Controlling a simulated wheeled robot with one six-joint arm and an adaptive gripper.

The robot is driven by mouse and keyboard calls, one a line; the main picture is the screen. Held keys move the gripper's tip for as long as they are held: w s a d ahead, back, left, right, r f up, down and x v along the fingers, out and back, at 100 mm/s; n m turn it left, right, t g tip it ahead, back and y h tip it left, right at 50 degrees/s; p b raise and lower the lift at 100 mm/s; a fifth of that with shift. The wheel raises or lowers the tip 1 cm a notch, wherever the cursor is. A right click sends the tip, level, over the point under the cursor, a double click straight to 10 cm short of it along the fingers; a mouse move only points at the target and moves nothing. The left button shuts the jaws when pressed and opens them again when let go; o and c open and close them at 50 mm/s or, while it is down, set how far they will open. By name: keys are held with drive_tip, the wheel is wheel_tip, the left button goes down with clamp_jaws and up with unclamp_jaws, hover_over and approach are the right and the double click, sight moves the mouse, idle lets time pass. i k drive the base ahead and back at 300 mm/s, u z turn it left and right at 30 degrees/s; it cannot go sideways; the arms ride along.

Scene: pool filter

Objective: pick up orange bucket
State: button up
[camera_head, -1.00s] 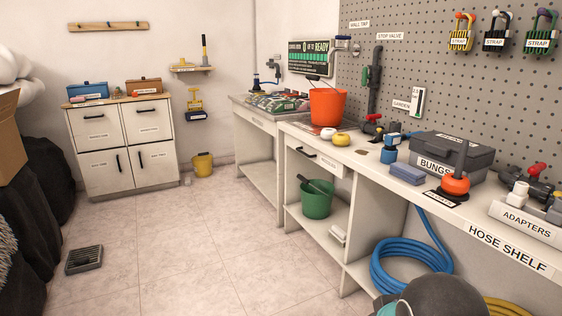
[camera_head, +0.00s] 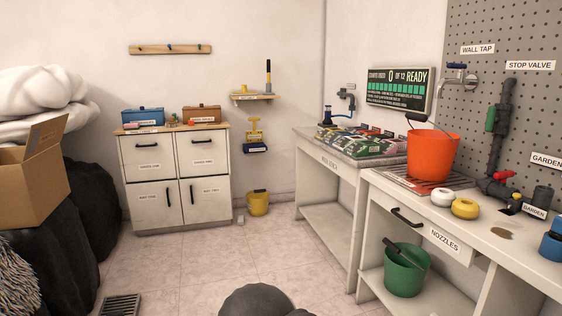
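The orange bucket (camera_head: 431,157) stands upright on a slatted tray (camera_head: 396,178) on the right-hand counter, below the wall tap (camera_head: 457,82). Its dark handle grip shows above the rim at the left. Nothing holds it. My gripper is not recognisable in this view. A dark rounded shape at the bottom middle may be part of my own arm, but I cannot tell which part.
White and yellow tape rolls (camera_head: 465,208) sit in front of the bucket. A green bucket (camera_head: 406,270) stands on the shelf below. A stop valve pipe (camera_head: 497,130) rises behind, to the right. A yellow bucket (camera_head: 258,203) stands by the back wall. Middle floor is clear.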

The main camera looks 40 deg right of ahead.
sight(431, 153)
drive_tip(key=i, duration=1.75)
drive_tip(key=z, duration=1.3)
drive_tip(key=i, duration=0.95)
drive_tip(key=z, duration=1.3)
drive_tip(key=i, duration=0.2)
